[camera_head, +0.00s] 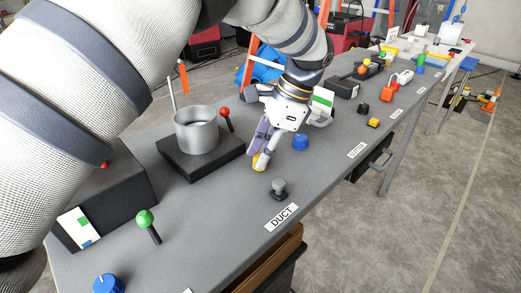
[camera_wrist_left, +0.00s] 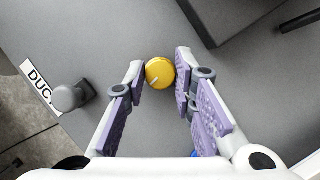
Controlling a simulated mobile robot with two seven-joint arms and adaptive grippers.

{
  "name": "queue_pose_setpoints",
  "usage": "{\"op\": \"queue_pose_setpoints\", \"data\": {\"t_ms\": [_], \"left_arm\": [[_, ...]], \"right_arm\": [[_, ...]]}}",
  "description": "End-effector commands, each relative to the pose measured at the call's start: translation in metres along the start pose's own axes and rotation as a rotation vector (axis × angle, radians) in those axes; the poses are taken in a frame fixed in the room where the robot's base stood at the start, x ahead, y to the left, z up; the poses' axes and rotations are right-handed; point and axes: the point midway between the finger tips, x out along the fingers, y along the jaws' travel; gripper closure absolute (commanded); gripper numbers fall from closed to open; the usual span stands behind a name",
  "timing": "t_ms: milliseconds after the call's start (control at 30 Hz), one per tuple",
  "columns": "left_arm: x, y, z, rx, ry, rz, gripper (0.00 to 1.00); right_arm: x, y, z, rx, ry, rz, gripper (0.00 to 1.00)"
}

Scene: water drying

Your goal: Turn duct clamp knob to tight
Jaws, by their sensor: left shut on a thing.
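A round yellow knob (camera_head: 259,162) with a white pointer line stands on the grey bench beside a black base. In the left wrist view the yellow knob (camera_wrist_left: 160,73) sits between my left gripper's fingertips (camera_wrist_left: 161,76), its pointer line slanting toward the lower left. My left gripper (camera_head: 262,148) reaches down and is shut on this knob, its purple pads on either side. A metal cylinder (camera_head: 196,132) stands on the black base (camera_head: 207,163). A "DUCT" label (camera_head: 281,217) lies at the bench's front edge. My right gripper is not in view.
A small grey knob (camera_head: 279,188) stands near the label. A blue knob (camera_head: 300,143) is right of my gripper. A red-ball lever (camera_head: 225,113) and a green-ball lever (camera_head: 146,219) stick up.

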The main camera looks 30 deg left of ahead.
Motion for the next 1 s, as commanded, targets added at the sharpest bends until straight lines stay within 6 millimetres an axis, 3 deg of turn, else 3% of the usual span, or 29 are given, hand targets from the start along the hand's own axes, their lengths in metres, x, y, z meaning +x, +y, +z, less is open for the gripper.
{"op": "queue_pose_setpoints", "data": {"t_ms": [400,933,967,1000], "left_arm": [[-0.0004,0.0016,0.0002,0.15,0.001,-0.062,1.0],[0.0004,0.0013,-0.0003,0.169,0.001,-0.069,1.0],[0.0005,0.0014,-0.0003,0.169,0.001,-0.069,0.72],[0.0004,0.0013,-0.0003,0.169,0.001,-0.069,0.62]], "right_arm": [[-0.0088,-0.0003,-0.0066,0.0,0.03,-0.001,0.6],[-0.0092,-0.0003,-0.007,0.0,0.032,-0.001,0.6],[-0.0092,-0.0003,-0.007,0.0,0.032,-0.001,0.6],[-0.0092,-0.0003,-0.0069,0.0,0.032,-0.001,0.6]]}}
